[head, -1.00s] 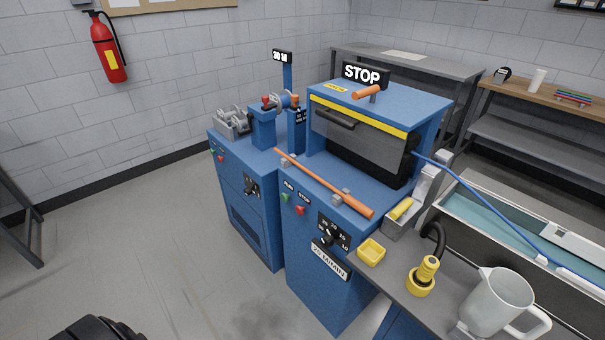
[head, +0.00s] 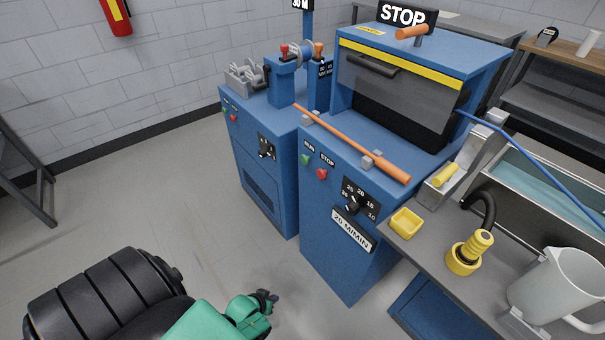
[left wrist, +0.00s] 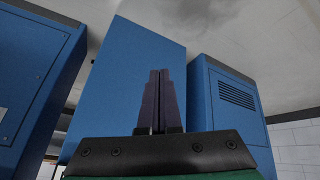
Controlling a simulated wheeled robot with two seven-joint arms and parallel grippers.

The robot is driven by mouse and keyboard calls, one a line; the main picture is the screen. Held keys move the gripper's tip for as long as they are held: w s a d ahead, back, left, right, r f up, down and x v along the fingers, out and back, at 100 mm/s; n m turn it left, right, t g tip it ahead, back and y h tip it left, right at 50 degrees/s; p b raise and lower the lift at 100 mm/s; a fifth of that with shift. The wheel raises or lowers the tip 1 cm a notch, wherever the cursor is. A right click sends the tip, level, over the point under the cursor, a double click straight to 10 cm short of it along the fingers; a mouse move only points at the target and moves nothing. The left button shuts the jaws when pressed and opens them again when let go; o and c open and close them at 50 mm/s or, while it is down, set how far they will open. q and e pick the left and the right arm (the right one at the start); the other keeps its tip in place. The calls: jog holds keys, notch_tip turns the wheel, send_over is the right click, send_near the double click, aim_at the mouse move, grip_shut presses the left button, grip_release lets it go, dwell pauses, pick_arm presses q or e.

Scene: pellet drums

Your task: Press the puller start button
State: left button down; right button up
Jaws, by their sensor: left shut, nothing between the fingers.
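The puller (head: 400,140) is a blue cabinet machine with a dark window, a yellow stripe and a sign reading STOP on top. Its front panel has a green button (head: 305,159) labelled RUN and a red button (head: 321,174) labelled STOP beside it. Below them are a dial (head: 353,205) and a plate reading 20 M/MIN. My left gripper (head: 274,296) is low in front of the cabinets, apart from them, below the buttons. In the left wrist view its fingers (left wrist: 160,100) are shut with nothing between them, against blue cabinet sides. My right gripper is not in view.
A second blue cabinet (head: 262,170) with its own green and red buttons stands to the left. An orange bar (head: 350,143) lies across the puller's front ledge. The floor left is clear.

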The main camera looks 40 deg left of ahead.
pick_arm(q)
jog(key=w+a+r+n+t+b, duration=0.1)
jog(key=w+a+n+t+b, duration=0.15)
jog(key=w, duration=0.35)
jog(key=w+a+n+t+b, duration=0.1)
jog(key=w+n+t+b, duration=0.15)
jog(key=w, duration=0.35)
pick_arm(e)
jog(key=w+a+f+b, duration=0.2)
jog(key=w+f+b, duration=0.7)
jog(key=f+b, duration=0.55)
pick_arm(q)
jog(key=n+t+y+b, duration=0.5)
jog(key=n+t+y, duration=0.2)
jog(key=n+t, duration=0.65)
send_near(304, 160)
jog(key=s+a+r+n+g, duration=0.1)
jog(key=s+a+r, duration=0.4)
jog(key=a, duration=0.1)
jog(key=w+d+b, duration=0.3)
jog(key=w, duration=0.5)
jog(key=shift+w+f, duration=0.2)
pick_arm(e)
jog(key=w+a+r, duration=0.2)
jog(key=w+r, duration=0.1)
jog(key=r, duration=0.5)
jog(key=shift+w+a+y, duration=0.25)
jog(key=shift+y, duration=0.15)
